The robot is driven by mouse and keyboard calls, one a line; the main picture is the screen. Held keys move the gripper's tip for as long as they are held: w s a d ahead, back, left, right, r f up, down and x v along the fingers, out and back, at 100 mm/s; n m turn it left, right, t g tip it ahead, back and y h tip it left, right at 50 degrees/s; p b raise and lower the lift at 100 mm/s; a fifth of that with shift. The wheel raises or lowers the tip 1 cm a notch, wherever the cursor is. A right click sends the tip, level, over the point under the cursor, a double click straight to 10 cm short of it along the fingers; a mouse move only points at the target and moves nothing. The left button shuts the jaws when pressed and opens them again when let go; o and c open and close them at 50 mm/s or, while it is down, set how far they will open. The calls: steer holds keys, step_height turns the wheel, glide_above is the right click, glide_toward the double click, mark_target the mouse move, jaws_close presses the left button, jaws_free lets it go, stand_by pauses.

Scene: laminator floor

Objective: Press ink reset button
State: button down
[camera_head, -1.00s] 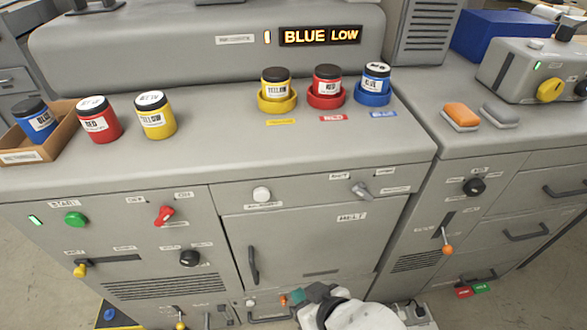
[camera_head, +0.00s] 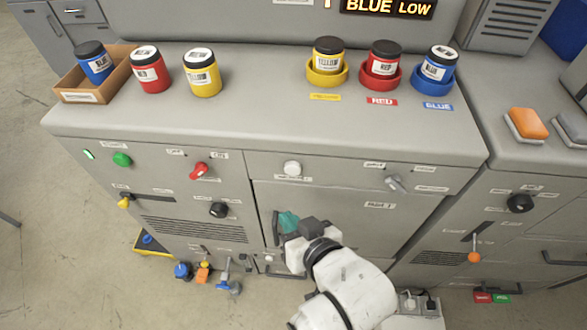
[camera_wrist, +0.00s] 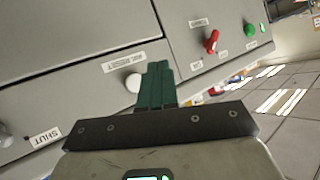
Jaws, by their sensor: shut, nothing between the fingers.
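The ink reset button (camera_head: 292,168) is a round white button on the front panel, below the counter edge. It also shows in the wrist view (camera_wrist: 133,82), beside its label (camera_wrist: 124,63), which reads INK RESET. My gripper (camera_head: 288,221) has teal fingers that are shut and empty. In the head view it is below the button, in front of the lower cabinet door. In the wrist view the shut fingers (camera_wrist: 157,66) stand just right of the button and partly overlap its edge. I cannot tell the depth gap. The display (camera_head: 388,8) reads BLUE LOW.
A red switch (camera_head: 199,170), green button (camera_head: 122,159) and black knob (camera_head: 219,210) are on the panel's left. Ink jars stand on the counter (camera_head: 260,120). A door handle (camera_head: 275,228) is near my gripper.

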mark_target(295, 180)
steer(key=w+b, duration=0.1)
steer(key=w, duration=0.7)
steer(key=shift+d, duration=0.15)
steer(key=shift+w, duration=0.2)
stand_by(1.8)
steer(key=shift+w, duration=0.35)
steer(key=shift+w, duration=0.5)
stand_by(0.7)
steer(key=shift+s, duration=0.1)
stand_by(0.3)
steer(key=shift+s+p, duration=0.45)
steer(key=shift+s, duration=0.4)
